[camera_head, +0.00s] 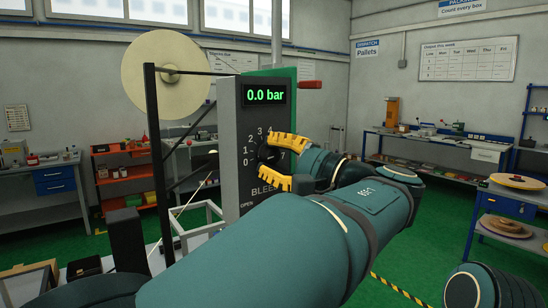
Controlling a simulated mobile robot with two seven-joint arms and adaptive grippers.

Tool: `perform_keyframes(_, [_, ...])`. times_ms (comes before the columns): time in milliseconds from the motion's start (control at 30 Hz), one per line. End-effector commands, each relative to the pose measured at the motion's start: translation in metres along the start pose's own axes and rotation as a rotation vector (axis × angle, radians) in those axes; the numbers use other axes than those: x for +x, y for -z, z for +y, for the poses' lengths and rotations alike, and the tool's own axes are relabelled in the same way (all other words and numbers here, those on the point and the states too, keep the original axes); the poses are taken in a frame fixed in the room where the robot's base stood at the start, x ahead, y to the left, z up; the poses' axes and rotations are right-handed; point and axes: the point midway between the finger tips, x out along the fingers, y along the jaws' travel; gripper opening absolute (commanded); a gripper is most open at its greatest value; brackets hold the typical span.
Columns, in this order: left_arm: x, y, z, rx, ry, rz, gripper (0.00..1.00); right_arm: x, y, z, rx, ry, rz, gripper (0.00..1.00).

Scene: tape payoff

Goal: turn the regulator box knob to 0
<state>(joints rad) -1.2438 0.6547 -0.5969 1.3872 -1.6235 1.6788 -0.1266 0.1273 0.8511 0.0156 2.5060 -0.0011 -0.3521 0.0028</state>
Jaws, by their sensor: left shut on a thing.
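The grey regulator box (247,120) stands upright at the centre. Its green display (265,95) reads 0.0 bar. Below it a dark knob (268,153) sits in a dial; 0 is at the lower left of the dial and 7 at the right. My left gripper (266,162) has its yellow fingers above and below the knob and is shut on it. The fingers hide part of the knob and dial, and I cannot make out the knob's pointer. The word BLEED, partly covered, is below. My right gripper is not in view.
A large cream tape reel (166,74) hangs on a black frame (155,150) left of the box. A red handle (310,84) juts out at the box's upper right. A blue cart (505,205) stands at the right. Green floor is open between the box and the back bench.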

Motion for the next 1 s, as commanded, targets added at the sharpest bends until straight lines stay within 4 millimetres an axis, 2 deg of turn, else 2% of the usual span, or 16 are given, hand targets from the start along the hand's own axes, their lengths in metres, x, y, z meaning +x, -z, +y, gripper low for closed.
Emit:
perform_keyframes(300, [0.0014, -0.0008, -0.0018, -0.121, -0.043, -0.008, 0.0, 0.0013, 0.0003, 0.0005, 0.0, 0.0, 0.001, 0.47])
perform_keyframes(867, [0.0017, -0.0011, -0.0021, -0.146, -0.052, -0.01, 0.0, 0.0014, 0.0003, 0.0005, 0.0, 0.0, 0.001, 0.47])
perform_keyframes(900, [0.0017, -0.0011, -0.0021, -0.146, -0.052, -0.01, 0.45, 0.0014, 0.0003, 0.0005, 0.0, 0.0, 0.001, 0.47])
perform_keyframes(933, [0.0017, -0.0011, -0.002, -0.146, -0.053, -0.009, 0.55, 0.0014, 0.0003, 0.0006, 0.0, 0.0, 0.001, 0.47])
perform_keyframes(967, [0.0016, -0.001, -0.0018, -0.145, -0.053, -0.009, 0.61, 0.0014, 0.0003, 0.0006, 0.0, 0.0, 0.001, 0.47])
perform_keyframes(1000, [0.0014, -0.0009, -0.0016, -0.145, -0.053, -0.009, 0.61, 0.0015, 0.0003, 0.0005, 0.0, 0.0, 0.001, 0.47])
